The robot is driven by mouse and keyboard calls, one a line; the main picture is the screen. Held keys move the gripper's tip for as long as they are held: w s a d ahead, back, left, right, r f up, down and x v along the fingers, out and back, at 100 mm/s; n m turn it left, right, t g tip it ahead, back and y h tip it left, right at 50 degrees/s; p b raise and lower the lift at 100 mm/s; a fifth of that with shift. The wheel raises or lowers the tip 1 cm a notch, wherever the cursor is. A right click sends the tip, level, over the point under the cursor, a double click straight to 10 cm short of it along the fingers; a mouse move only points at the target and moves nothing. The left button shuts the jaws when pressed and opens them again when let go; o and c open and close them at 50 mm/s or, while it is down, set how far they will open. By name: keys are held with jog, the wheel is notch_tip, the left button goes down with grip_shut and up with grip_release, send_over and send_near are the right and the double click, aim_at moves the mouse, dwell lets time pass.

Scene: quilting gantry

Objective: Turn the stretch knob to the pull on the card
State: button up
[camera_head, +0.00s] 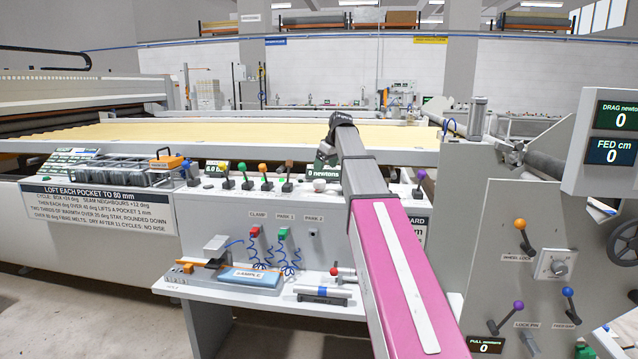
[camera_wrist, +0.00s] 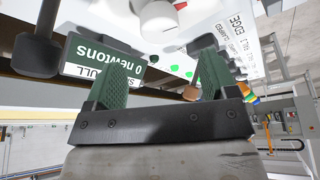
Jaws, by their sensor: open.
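The pull display (camera_head: 327,171) reads "0 newtons" on the console top, partly behind my arm. It shows upside down in the wrist view (camera_wrist: 108,57). The white round knob (camera_head: 320,185) sits just below the display in the head view. It appears cut off at the top of the wrist view (camera_wrist: 158,17), with a bit of red beside it. My gripper (camera_wrist: 160,80) is open and empty, its green fingers apart from the knob. A white card (camera_wrist: 225,35) starting "EDGE" is cut off in the wrist view; its pull value is not readable.
Several coloured levers (camera_head: 265,178) stand left of the knob. A loft card (camera_head: 100,205) hangs on the front left. A blue sample pad (camera_head: 250,277) lies on the lower shelf (camera_head: 290,302). The drag display (camera_head: 616,118) reads 0 at right, above more levers (camera_head: 522,235).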

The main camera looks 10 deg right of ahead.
aim_at(320, 181)
jog(key=x, duration=0.8)
jog(key=shift+w+f, duration=0.1)
jog(key=shift+f, duration=0.25)
jog(key=c, duration=0.9)
